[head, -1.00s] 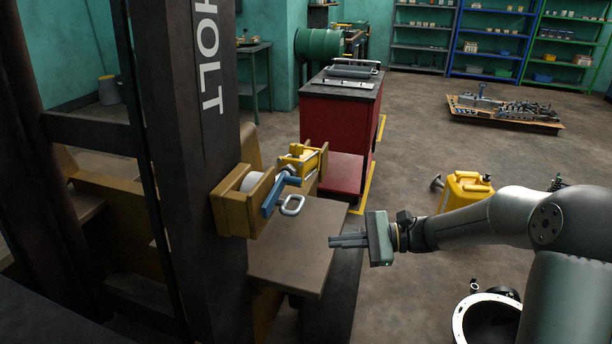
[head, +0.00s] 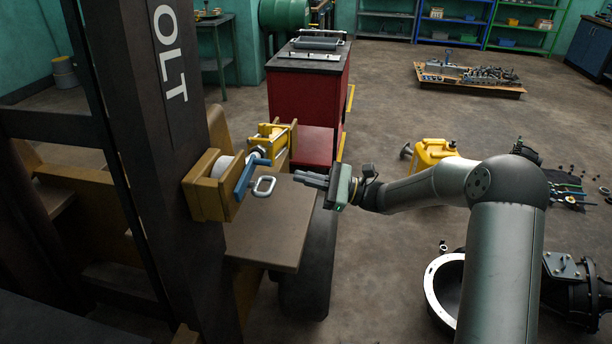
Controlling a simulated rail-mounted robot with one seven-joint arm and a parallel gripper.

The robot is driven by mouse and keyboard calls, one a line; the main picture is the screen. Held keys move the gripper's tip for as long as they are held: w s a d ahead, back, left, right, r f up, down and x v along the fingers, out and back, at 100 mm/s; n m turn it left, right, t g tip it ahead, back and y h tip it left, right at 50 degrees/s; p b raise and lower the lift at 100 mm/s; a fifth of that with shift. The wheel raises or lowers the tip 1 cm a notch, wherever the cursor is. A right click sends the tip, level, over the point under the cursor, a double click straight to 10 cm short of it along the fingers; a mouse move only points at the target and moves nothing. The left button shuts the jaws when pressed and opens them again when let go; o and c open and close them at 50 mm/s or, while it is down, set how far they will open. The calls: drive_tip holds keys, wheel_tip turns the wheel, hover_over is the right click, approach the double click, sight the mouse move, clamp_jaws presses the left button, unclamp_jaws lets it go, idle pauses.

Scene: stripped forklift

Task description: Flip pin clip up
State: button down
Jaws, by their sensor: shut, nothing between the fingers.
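The pin clip (head: 263,187) is a pale metal loop in the head view. It sticks out to the right of the blue pin (head: 244,179), low over the brown plate. The pin sits between two yellow brackets, the near one (head: 208,196) on the dark mast and the far one (head: 272,139). My gripper (head: 298,177) is shut and empty. Its fingers point left at the clip, with a small gap in the picture. I cannot tell its exact depth relative to the clip.
The brown plate (head: 268,235) lies below the clip and my gripper. The dark mast (head: 165,150) rises at the left. A red cabinet (head: 307,95) stands behind. A yellow can (head: 432,154) stands on the floor beyond my arm.

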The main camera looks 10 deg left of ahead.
sight(256, 165)
drive_tip(key=p+x, duration=0.1)
drive_tip(key=x, duration=0.6)
